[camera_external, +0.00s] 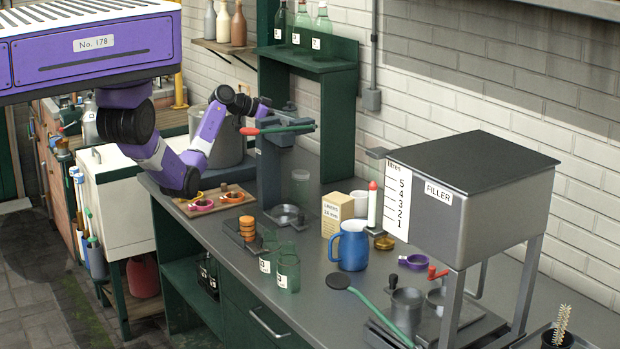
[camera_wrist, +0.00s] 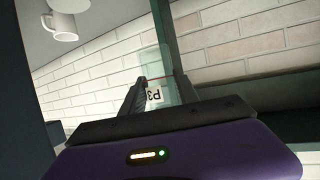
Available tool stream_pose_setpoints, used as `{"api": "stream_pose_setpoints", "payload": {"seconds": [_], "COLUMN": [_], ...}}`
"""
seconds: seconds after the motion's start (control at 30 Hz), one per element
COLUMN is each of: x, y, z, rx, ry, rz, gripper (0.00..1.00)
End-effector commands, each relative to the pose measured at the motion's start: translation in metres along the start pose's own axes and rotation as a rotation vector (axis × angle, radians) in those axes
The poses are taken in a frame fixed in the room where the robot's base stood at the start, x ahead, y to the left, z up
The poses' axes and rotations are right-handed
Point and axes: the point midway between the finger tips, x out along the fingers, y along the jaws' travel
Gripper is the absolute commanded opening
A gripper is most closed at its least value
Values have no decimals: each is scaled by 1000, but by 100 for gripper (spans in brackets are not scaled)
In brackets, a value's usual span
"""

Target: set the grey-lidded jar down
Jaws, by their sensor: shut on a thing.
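In the wrist view, my gripper (camera_wrist: 152,97) is shut on a clear, faintly green jar (camera_wrist: 161,62) with a small white label. The dark fingers are on both sides of the jar. Its lid cannot be made out clearly there. In the external view, my purple wrist reaches behind the dark press (camera_external: 268,165) on the bench, below the green shelf. The fingers and held jar are mostly hidden there. Another clear jar (camera_external: 301,187) stands under the press head; I cannot tell its lid colour for sure.
The grey bench (camera_external: 325,285) holds green glasses (camera_external: 288,272), a blue jug (camera_external: 352,246), a carton (camera_external: 337,214) and a wooden board (camera_external: 215,202). The press lever (camera_external: 278,129) crosses near my wrist. The green shelf (camera_external: 318,62) carries bottles. A large filler (camera_external: 462,200) stands at right.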

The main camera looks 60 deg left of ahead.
Motion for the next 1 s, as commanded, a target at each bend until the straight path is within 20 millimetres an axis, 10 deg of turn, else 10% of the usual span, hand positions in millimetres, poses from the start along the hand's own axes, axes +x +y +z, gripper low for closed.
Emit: {"api": "stream_pose_setpoints", "payload": {"seconds": [0.3,1.0], "x": [17,34], "y": [16,21], "z": [104,157], "rx": [32,43], "ry": [0,-1], "rz": [84,102], "gripper": [0,0]}}
